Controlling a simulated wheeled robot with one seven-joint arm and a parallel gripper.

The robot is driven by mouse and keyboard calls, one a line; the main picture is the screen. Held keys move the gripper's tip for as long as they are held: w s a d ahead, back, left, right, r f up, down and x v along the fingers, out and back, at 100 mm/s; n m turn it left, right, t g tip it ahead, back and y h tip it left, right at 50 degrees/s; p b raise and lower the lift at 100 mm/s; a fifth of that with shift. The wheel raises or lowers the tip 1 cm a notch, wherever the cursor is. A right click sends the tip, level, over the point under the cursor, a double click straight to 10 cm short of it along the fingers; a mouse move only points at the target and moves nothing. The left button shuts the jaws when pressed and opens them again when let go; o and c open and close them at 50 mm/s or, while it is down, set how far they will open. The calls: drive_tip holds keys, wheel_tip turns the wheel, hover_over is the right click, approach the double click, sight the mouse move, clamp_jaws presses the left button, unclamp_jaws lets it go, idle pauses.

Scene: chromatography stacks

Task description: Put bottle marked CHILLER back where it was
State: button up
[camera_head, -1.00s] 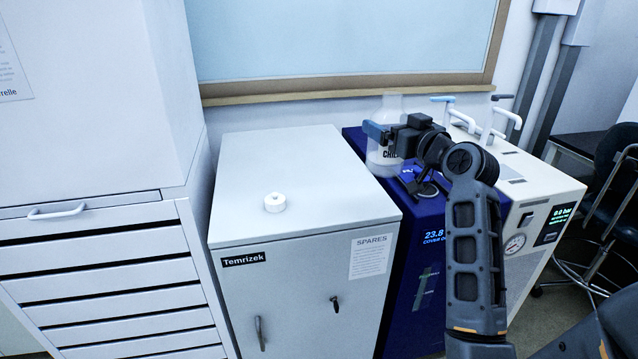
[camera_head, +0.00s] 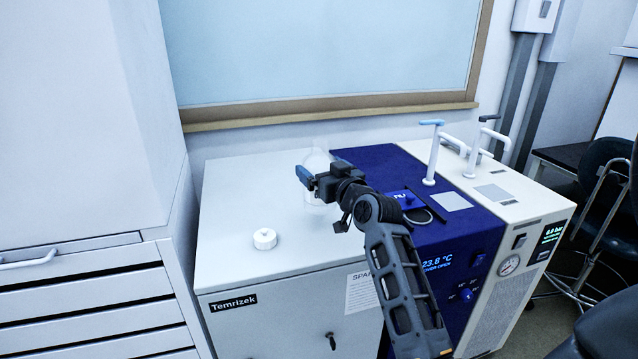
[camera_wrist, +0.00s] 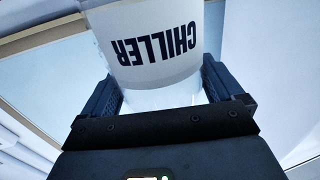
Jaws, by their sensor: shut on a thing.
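The clear bottle with a white label marked CHILLER (camera_wrist: 153,47) is between the two fingers of my gripper (camera_wrist: 160,90) in the wrist view. The lettering appears upside down there. In the head view the bottle (camera_head: 316,160) is mostly hidden behind my gripper (camera_head: 316,184), which is shut on it. Both are over the back right part of the grey cabinet top (camera_head: 225,205). I cannot tell whether the bottle touches the top. A white round cap (camera_head: 264,239) lies on the cabinet top to the left and nearer.
The blue chiller unit (camera_head: 465,225) stands right of the cabinet, with a small dark blue lid on top. A cream unit (camera_head: 535,205) with white pipes (camera_head: 433,155) is beyond it. A wall and framed board close off the back. The cabinet's left top is clear.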

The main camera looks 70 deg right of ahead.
drive_tip(key=shift+w+f, duration=0.15)
drive_tip(key=shift+f, duration=0.95)
drive_tip(key=shift+w+f, duration=0.15)
drive_tip(key=shift+f, duration=0.9)
drive_tip(key=shift+f, duration=0.15)
drive_tip(key=o, duration=1.4)
drive_tip(key=shift+a, duration=0.1)
drive_tip(key=shift+c, duration=0.2)
drive_tip(key=b+v, duration=0.2)
drive_tip(key=v, duration=1)
drive_tip(key=shift+b, duration=0.4)
